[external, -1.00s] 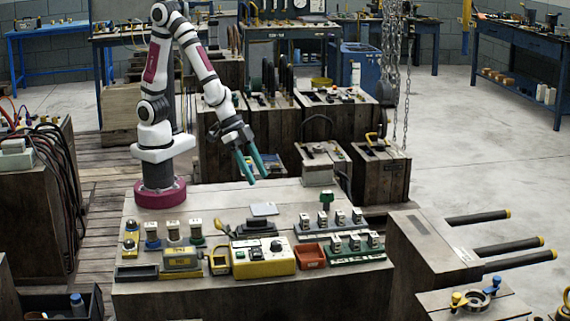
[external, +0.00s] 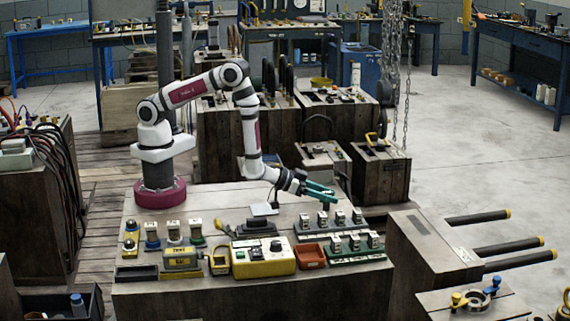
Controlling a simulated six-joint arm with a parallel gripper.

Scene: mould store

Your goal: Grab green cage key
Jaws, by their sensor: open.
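My gripper (external: 321,190) is at the back left of the block racks, reaching to the right and low over the bench. The jaws are open.
A yellow control box (external: 262,258) and a red tray (external: 311,256) stand in front of my gripper. A green rack (external: 358,257) of blocks is at the right front. Several small posts with coloured bases stand at the left.

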